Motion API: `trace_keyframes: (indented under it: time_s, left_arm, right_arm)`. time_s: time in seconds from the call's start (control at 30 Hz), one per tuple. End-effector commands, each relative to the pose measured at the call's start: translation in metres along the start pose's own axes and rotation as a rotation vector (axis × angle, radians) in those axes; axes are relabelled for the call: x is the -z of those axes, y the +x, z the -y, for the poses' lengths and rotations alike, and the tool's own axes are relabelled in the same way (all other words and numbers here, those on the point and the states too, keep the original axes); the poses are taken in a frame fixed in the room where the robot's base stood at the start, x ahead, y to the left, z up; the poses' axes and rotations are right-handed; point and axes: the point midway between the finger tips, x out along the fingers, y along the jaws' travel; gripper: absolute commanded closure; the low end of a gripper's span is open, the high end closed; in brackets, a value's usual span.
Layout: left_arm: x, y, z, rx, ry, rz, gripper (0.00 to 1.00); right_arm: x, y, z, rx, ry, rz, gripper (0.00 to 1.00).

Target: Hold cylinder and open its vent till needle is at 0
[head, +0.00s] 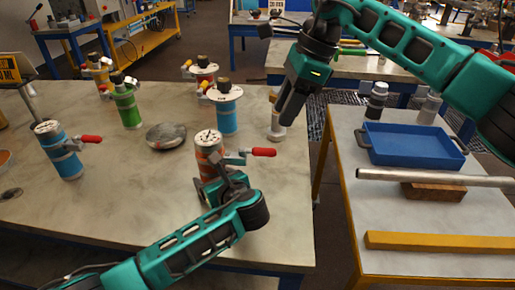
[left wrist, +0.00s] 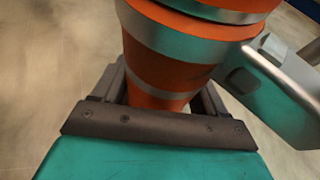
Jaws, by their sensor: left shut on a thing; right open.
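An orange cylinder (head: 209,158) with silver bands stands on the table, with a round white gauge (head: 209,138) on top. The gauge's needle is too small to read. A lever with a red handle (head: 263,152) sticks out to the right of the cylinder. My left gripper (head: 213,188) is shut around the cylinder's lower body. In the left wrist view the orange cylinder (left wrist: 165,62) sits between its fingers, with a grey metal part (left wrist: 268,85) at its right. My right gripper (head: 284,118) is open and empty above the table, up and right of the red handle.
A blue cylinder (head: 64,158) with another red handle stands at the left. A grey disc (head: 166,136) lies left of the orange cylinder. The right-hand table holds a blue tray (head: 410,151) and a metal pipe (head: 425,177).

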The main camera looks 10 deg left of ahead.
Motion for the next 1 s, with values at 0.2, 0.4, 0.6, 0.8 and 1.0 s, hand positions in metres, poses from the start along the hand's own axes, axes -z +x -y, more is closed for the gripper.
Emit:
trace_keyframes:
  time_s: [0.2, 0.4, 0.6, 0.8, 1.0]
  left_arm:
    - [0.001, 0.0, 0.0, 0.0, 0.001, -0.002, 0.84]
    - [0.001, 0.0, 0.0, -0.001, 0.001, -0.002, 0.84]
    - [0.001, 0.0, 0.0, -0.001, 0.001, -0.002, 0.84]
    - [0.001, 0.0, 0.0, -0.001, 0.001, -0.002, 0.84]
    - [0.001, 0.0, 0.0, -0.001, 0.001, -0.002, 0.84]
  right_arm:
    - [0.0, 0.0, 0.0, 0.0, 0.0, 0.0, 0.57]
    - [0.0, 0.0, 0.0, 0.0, 0.0, 0.0, 0.57]
    - [0.0, 0.001, 0.0, -0.001, -0.002, 0.004, 0.53]
    - [0.002, 0.02, -0.005, -0.002, -0.066, 0.115, 0.53]
    - [0.009, 0.05, -0.017, 0.069, -0.197, 0.37, 0.53]
